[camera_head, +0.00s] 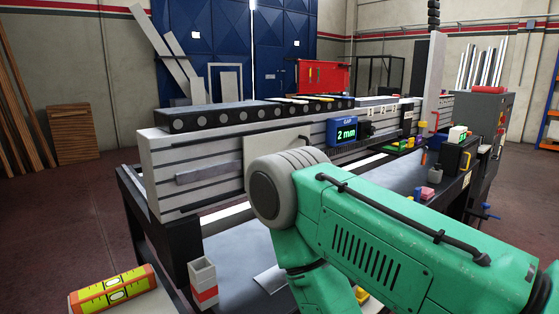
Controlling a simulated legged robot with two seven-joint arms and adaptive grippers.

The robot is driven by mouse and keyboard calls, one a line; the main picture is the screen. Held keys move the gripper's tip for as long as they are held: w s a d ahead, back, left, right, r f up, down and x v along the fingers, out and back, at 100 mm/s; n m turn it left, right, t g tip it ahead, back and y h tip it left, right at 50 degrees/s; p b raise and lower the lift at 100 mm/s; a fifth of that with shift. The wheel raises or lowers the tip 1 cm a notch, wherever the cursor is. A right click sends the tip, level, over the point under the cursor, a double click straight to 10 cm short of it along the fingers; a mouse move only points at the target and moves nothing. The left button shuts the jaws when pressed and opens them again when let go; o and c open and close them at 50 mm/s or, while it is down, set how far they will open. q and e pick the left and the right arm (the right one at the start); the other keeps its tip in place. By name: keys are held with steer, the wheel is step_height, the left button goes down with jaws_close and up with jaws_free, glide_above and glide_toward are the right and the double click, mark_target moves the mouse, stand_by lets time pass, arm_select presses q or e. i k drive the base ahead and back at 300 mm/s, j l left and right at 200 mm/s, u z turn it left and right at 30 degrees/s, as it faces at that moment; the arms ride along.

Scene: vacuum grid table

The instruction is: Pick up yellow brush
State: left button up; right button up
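I cannot make out a yellow brush for certain. A small yellow piece (361,295) shows at the bottom, mostly hidden by the green arm, and I cannot tell what it is. The large green arm links come in from the right and cover much of the table's front. Neither gripper is in view.
A long grey slotted beam (190,172) stands along the table, with a blue gap display (342,131) on it. A red-and-yellow spirit level (113,290) lies at lower left. A grey-and-red block (203,283) stands near it. Small coloured items lie right of the display.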

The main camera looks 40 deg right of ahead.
mark_target(362, 296)
steer(key=z, duration=1.75)
